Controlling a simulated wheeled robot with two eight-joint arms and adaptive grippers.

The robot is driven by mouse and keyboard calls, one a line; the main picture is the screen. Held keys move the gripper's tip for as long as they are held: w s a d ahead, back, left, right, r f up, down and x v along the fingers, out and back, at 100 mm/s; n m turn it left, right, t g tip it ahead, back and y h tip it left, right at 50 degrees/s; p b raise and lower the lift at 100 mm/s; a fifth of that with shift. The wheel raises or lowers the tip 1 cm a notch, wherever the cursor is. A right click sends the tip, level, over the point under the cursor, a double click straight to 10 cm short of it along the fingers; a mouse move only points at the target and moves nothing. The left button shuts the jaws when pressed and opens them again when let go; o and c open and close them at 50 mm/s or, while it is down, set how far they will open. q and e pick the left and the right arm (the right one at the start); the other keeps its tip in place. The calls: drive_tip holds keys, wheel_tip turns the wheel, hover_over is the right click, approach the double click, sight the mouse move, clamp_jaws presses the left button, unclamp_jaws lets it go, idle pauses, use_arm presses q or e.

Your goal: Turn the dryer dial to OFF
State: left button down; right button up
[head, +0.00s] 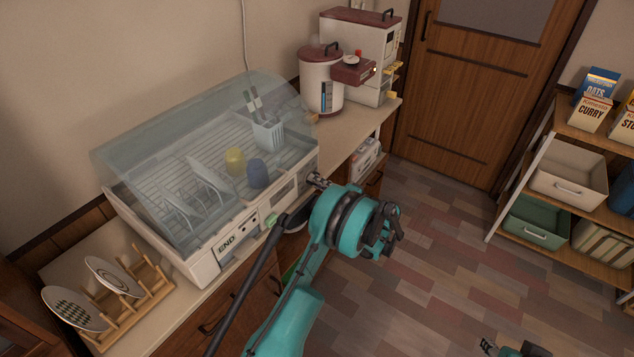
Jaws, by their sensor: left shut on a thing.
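The dish dryer (205,262) stands on the counter under a clear domed lid. Its front panel, with a small display and a green button, faces the room. My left gripper (318,181) reaches the right end of this panel and is shut on the dial. The fingers and wrist hide the dial, so its setting cannot be read. My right gripper (510,348) shows only partly at the bottom edge, low over the floor and far from the dryer. Its jaws are too small and cut off to judge.
Inside the dryer are plates, a yellow cup (236,160), a blue cup (258,174) and a utensil holder (268,134). A wooden plate rack (130,312) stands left of it. A white canister (321,82) stands behind right. Shelves (571,128) are far right; the floor between is clear.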

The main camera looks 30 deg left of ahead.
use_arm(q)
drive_tip(key=shift+w+f+n, duration=0.15)
drive_tip(key=shift+n, duration=3.5)
drive_tip(key=shift+w+f+n, duration=0.1)
drive_tip(key=shift+n, duration=3.55)
drive_tip(key=c, duration=1.6)
unclamp_jaws()
drive_tip(key=shift+o, duration=0.2)
drive_tip(key=d, duration=1.2)
drive_tip(key=shift+s, duration=0.45)
